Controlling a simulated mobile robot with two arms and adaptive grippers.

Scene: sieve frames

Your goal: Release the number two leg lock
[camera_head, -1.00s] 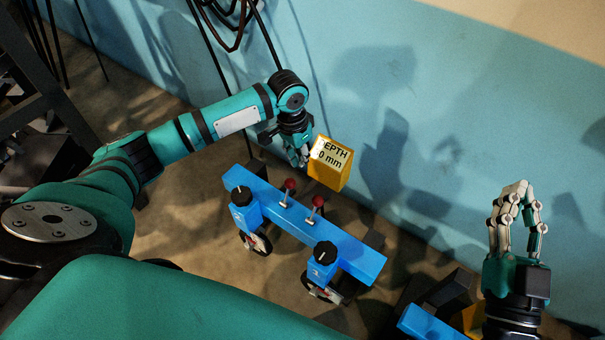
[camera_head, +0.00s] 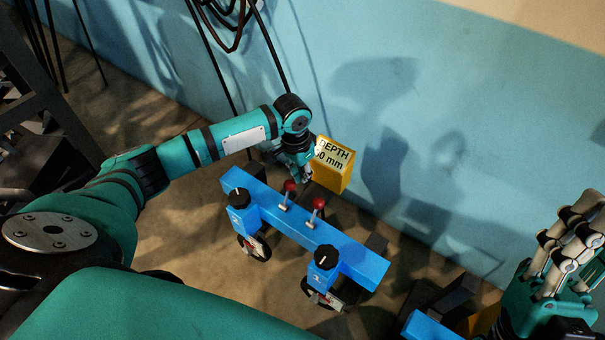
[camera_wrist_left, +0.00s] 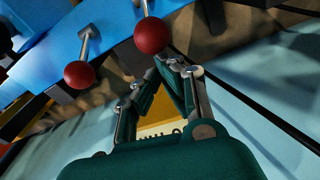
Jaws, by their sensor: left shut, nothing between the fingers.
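A blue beam (camera_head: 350,262) carries two levers with red ball knobs, a left one (camera_head: 290,186) and a right one (camera_head: 318,204). Two blue legs with black knobs on top, left (camera_head: 238,213) and right (camera_head: 322,272), are attached along its near side. The small leg labels are hard to read. My left gripper (camera_head: 307,179) is shut and empty, just beyond the left red ball. In the left wrist view its fingertips (camera_wrist_left: 160,66) are close below one red ball (camera_wrist_left: 151,36); the other ball (camera_wrist_left: 80,75) is further left. My right gripper (camera_head: 582,222) is at the right edge; its opening is unclear.
A yellow block (camera_head: 334,172) marked DEPTH stands behind the beam, close to my left gripper. The blue wall (camera_head: 440,130) rises behind it. Wheels (camera_head: 322,298) hang below the legs. Another blue piece (camera_head: 430,326) lies at the lower right. Dark cables (camera_head: 225,40) hang at the top.

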